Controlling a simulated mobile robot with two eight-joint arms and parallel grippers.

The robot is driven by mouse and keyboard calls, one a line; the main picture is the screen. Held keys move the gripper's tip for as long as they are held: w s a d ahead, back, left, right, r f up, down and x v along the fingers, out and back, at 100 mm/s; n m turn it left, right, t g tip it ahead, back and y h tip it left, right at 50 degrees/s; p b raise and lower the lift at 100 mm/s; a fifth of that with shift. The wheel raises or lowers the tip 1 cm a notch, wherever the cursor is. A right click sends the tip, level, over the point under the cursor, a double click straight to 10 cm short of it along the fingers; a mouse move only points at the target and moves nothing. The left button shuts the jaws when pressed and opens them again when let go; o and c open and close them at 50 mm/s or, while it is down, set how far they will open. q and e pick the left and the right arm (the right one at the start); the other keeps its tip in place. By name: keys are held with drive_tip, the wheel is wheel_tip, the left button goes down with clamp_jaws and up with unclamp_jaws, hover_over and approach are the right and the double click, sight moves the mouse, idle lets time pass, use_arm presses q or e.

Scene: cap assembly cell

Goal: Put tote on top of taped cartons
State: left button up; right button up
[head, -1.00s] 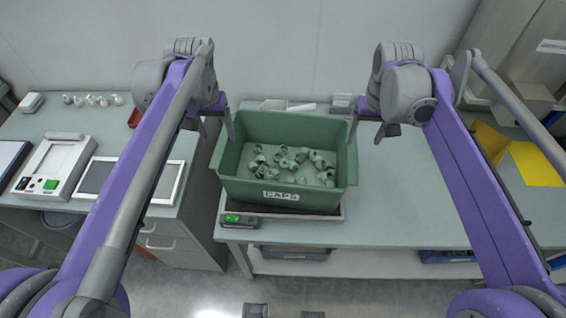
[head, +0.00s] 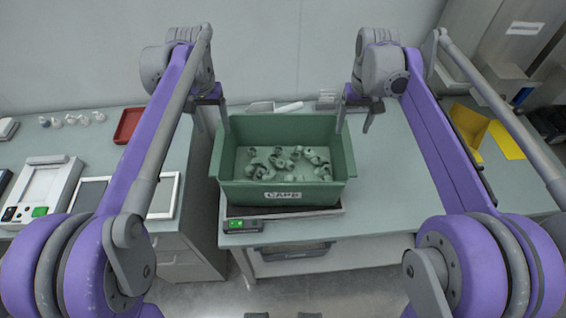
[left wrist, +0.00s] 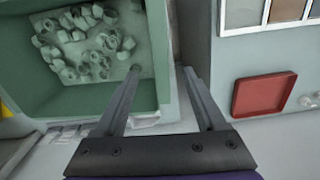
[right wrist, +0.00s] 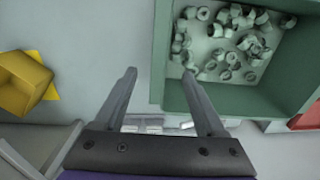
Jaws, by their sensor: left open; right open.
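The green tote (head: 285,212) labelled CAPS stands upright on a dark low platform on the bench. It holds several pale caps (head: 285,160). My left gripper (head: 211,118) is open at the tote's left end. In the left wrist view its fingers (left wrist: 162,72) appear either side of the tote's end wall. My right gripper (head: 354,116) is open at the right end. In the right wrist view its fingers (right wrist: 160,74) likewise appear either side of that wall. Neither is closed on it; exact finger depth is hard to tell. I cannot make out any taped cartons.
A small device with a green display (head: 243,225) sits at the platform's front. A red tray (head: 129,125) and a framed panel (head: 160,197) lie left. Yellow pieces (head: 470,127) stand right. Bench space right of the tote (head: 400,190) is clear.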

sight(219, 145)
use_arm(q)
wheel_tip(219, 145, down, 9)
drive_tip(key=shift+f, duration=0.2)
use_arm(e)
wheel_tip(219, 145, down, 9)
drive_tip(key=shift+f, duration=0.2)
use_arm(q)
clamp_jaws()
use_arm(e)
clamp_jaws()
idle(0.7)
